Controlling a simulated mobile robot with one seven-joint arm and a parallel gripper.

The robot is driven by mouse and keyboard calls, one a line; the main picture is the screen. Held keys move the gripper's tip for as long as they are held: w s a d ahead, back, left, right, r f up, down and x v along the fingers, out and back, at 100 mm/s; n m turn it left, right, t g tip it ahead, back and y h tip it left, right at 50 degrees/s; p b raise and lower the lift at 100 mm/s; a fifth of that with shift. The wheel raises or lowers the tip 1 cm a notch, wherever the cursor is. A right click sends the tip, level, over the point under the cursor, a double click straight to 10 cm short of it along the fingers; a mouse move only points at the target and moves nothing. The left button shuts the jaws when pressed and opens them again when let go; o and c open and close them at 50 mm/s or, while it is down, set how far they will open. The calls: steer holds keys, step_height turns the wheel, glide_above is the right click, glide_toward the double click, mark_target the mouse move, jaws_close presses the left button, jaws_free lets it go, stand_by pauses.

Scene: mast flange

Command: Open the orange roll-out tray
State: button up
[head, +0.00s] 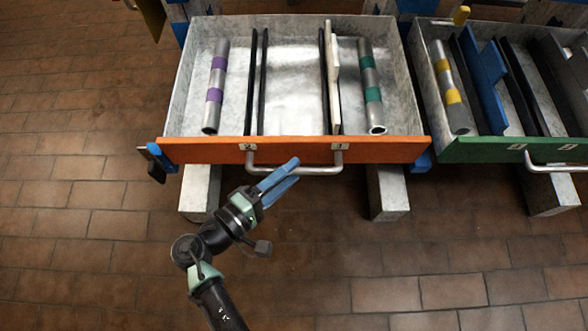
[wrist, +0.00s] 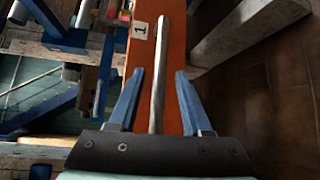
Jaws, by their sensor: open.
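The orange roll-out tray (head: 205,151) is at the upper middle of the head view, its grey interior visible from above. Its metal bar handle (head: 310,171) stands out from the orange front. My gripper (head: 294,171) is at the handle's left half, with blue fingers. In the wrist view my gripper (wrist: 160,72) is open, and the handle (wrist: 158,85) runs between the two fingers, with visible gaps on both sides. The orange front (wrist: 174,45) lies behind the handle, with a label marked 1. How deep the handle sits between the fingers is hard to tell.
The tray holds a purple-banded pipe (head: 216,88), a green-banded pipe (head: 371,88) and several bars. A green-fronted tray (head: 490,149) stands at the right. Grey beams (head: 388,195) reach out below the orange tray. The brick floor (head: 330,270) in front is clear.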

steer(key=shift+x, duration=0.95)
jaws_close()
steer(key=shift+a, duration=0.1)
stand_by(0.7)
